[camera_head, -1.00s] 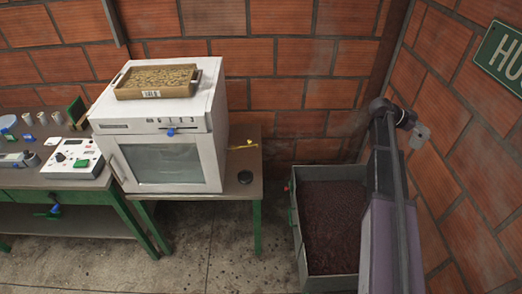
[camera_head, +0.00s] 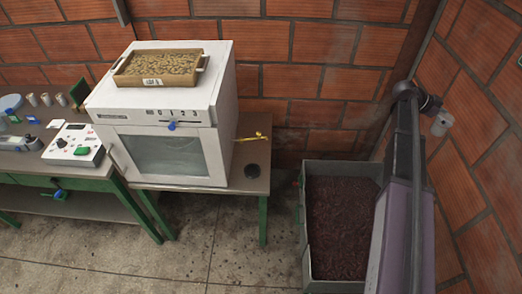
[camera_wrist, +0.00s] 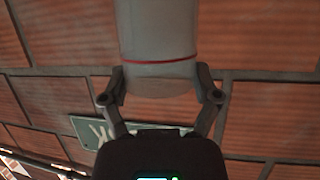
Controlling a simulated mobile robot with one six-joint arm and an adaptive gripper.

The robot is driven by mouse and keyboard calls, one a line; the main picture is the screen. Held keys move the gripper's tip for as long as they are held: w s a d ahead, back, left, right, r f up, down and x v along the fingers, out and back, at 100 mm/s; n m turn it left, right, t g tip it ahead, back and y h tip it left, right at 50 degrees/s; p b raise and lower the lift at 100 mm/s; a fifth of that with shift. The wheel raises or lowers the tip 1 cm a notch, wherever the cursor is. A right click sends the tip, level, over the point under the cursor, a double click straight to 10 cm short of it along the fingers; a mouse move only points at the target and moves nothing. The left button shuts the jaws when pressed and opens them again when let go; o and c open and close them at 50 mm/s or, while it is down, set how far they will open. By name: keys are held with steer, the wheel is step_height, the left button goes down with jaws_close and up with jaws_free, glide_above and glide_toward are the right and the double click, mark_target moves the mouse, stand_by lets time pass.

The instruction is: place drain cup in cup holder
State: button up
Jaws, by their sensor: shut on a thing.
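A pale grey translucent cup (camera_wrist: 157,40), the likely drain cup, has a thin red line around it. It is between the two fingers of my gripper (camera_wrist: 160,92), which is shut on it. In the head view the cup (camera_head: 442,124) hangs in the air at the right, at the end of my arm, in front of the brick wall. I cannot tell which thing is the cup holder.
A white oven (camera_head: 165,155) with a wooden tray (camera_head: 158,66) on top stands on a green-legged table. Several small cups (camera_head: 46,99) and a white device (camera_head: 73,148) are on the left table. A bin of dark red material (camera_head: 338,225) stands near my arm. Floor before the tables is clear.

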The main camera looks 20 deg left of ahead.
steer(key=shift+a, duration=0.25)
steer(key=w+a+f+n+t+y+b, duration=0.1)
steer(key=a+f+n+t+b, duration=0.3)
steer(key=a, duration=0.7)
steer(key=w+a+f+n+t+y+b, duration=0.1)
steer(key=a+f+t+b, duration=0.1)
steer(key=a+f+b, duration=0.75)
steer(key=w+a+f+n+t+y+b, duration=0.1)
steer(key=w+a+f+n+t+b, duration=0.15)
steer(key=a, duration=1.05)
steer(key=s+a+f+n+t+y+b, duration=0.1)
steer(key=s+a+f+b, duration=0.3)
steer(key=a, duration=0.7)
steer(key=s+a+f+n+t+y+b, duration=0.2)
steer(key=s+a+f+n+y+b, duration=0.2)
steer(key=a, duration=0.7)
steer(key=s+a+f+n+t+y+b, duration=0.1)
steer(key=s+a+f+n+y+b, duration=0.2)
steer(key=a, duration=0.8)
step_height(320, 180, down, 3)
steer(key=s+b, duration=0.1)
steer(key=b, duration=0.1)
steer(key=shift+s+r+b, duration=0.15)
steer(key=shift+s+b, duration=0.2)
steer(key=shift+s, duration=0.05)
steer(key=shift+a+t, duration=0.1)
steer(key=shift+t, duration=0.15)
